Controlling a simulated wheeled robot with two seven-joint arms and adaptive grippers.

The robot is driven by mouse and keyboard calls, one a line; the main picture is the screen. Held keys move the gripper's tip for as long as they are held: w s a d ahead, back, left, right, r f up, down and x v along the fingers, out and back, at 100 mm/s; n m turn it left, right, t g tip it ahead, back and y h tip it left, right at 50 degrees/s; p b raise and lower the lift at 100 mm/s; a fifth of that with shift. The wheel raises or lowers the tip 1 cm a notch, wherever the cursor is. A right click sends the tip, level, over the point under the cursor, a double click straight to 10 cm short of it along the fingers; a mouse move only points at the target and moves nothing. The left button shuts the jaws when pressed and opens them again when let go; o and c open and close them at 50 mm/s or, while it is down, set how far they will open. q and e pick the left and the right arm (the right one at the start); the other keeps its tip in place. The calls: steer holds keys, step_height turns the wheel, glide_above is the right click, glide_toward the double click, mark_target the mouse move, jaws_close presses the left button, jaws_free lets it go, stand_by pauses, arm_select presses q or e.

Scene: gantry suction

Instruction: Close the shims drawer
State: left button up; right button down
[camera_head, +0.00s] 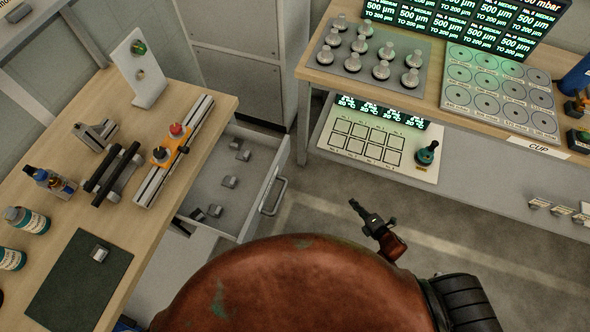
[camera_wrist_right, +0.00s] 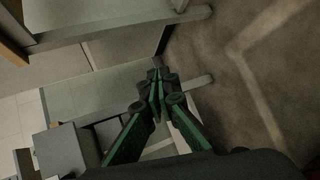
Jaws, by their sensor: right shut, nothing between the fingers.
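The open drawer (camera_head: 247,153) juts out from under the left bench in the head view. It is grey inside, with several small metal blocks (camera_head: 229,181) lying in it. Its bar handle (camera_head: 274,196) is on the right side of its front. My right gripper (camera_head: 354,205) is to the right of the handle, apart from it in the head view. In the right wrist view its green fingers (camera_wrist_right: 156,88) are shut and empty. A pale bar (camera_wrist_right: 197,84) shows just beyond the fingertips; whether they touch it I cannot tell. My left gripper is not in view.
The left bench (camera_head: 205,127) carries a rail fixture (camera_head: 174,150), bottles (camera_head: 30,220) and a dark mat (camera_head: 80,285). A second bench (camera_head: 436,104) with a weight tray and screens stands at the right. The floor (camera_head: 330,215) between is clear.

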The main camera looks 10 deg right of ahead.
steer(key=w+a+r+n+y+b, duration=0.1)
steer(key=w+a+r+n+y, duration=0.25)
steer(key=r+n, duration=0.3)
steer(key=w+a+r+n+y, duration=0.25)
steer(key=a+r+n, duration=0.2)
steer(key=r, duration=0.25)
steer(key=n+g+y, duration=0.3)
steer(key=n+y, duration=0.2)
steer(key=n, duration=0.9)
glide_toward(280, 167)
steer(key=x, duration=0.5)
steer(key=shift+w, duration=0.1)
steer(key=shift+x, duration=0.9)
